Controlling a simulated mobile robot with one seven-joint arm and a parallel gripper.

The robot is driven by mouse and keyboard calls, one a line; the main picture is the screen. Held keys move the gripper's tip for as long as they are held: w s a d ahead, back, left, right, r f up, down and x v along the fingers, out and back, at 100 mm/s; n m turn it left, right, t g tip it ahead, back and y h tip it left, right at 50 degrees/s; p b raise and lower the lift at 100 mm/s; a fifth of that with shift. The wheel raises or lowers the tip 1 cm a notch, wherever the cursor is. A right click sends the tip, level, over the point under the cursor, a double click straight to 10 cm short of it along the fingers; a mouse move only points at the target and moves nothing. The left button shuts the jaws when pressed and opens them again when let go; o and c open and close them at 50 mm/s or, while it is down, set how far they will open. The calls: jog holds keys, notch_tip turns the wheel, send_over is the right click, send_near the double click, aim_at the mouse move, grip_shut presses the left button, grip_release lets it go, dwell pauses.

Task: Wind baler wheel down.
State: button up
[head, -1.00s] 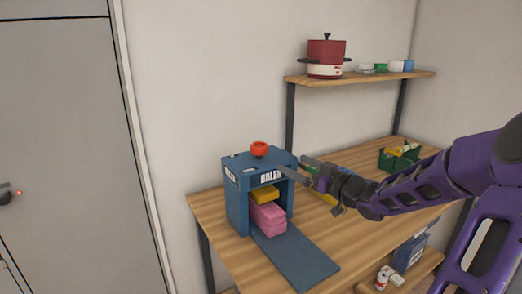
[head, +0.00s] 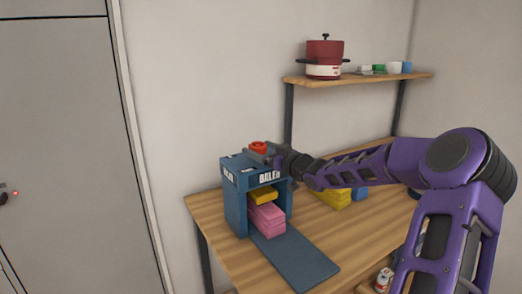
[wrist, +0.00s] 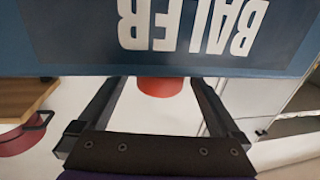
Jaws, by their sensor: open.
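The blue baler (head: 236,200) stands on the wooden table, its lettered front also filling the top of the wrist view (wrist: 60,40), upside down. The red-orange wheel (head: 258,146) sits on the baler's top. A yellow plate (head: 263,195) is inside above a pink stack (head: 267,216). My gripper (head: 269,156) is at the baler's top right edge, beside the wheel. In the wrist view my gripper (wrist: 157,92) is open, with the wheel (wrist: 160,87) showing between its two fingers. The fingertips are hidden behind the baler's edge, so I cannot tell whether they touch the wheel.
A dark blue board (head: 295,256) slopes from the baler's front. Yellow blocks (head: 332,199) and a blue item (head: 360,193) lie behind my arm. A shelf (head: 385,80) above holds a red pot (head: 325,52). A grey door (head: 60,130) is at left.

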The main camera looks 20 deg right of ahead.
jog(key=c, duration=1.3)
jog(key=shift+c, duration=0.2)
jog(key=shift+f+h+b, duration=0.15)
jog(key=shift+h+b, duration=0.15)
jog(key=shift+b, duration=0.2)
